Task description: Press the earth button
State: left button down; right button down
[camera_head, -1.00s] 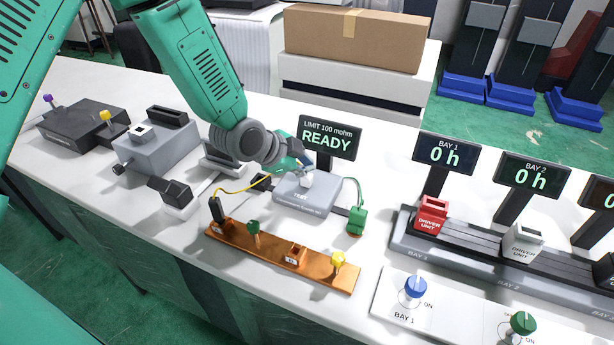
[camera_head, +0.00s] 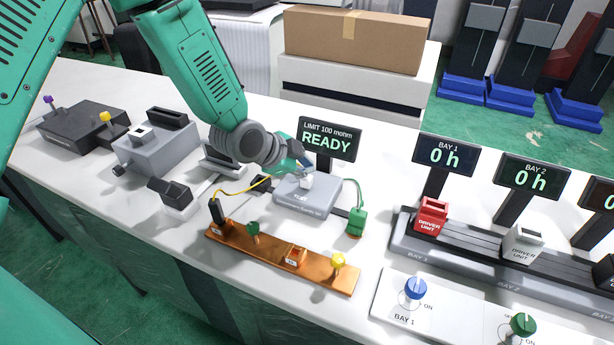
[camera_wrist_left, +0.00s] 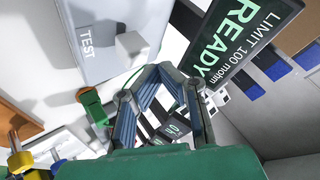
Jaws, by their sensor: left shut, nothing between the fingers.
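A flat grey tester box (camera_head: 318,201) stands on the white bench, with a small white block-shaped button (camera_head: 307,181) on its top. In the left wrist view the button (camera_wrist_left: 131,45) sits beside the word TEST on the box (camera_wrist_left: 92,62). My left gripper (camera_head: 303,166) is shut and empty, right by the button at the back of the box. In the wrist view its fingertips (camera_wrist_left: 160,70) meet to the right of the button; I cannot tell whether they touch it. The display (camera_head: 328,138) behind reads LIMIT 100 mohm, READY. My right gripper is out of view.
A copper bar (camera_head: 270,264) with a black clip, green and yellow knobs lies in front of the box. A green plug (camera_head: 356,221) on a cable stands at its right. Driver units on a rack (camera_head: 462,250) stand further right. Grey fixtures (camera_head: 158,150) stand left.

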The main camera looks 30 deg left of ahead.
aim_at(306, 177)
pick_arm(q)
jog(key=shift+f, duration=0.15)
jog(key=shift+f, duration=0.25)
jog(key=shift+s+f+b, duration=0.1)
jog(key=shift+f+b, duration=0.45)
dwell(0.7)
dwell(0.4)
jog(key=shift+r+p, duration=0.9)
jog(key=shift+r, duration=0.15)
notch_tip(306, 177, up, 5)
jog(key=p, duration=0.4)
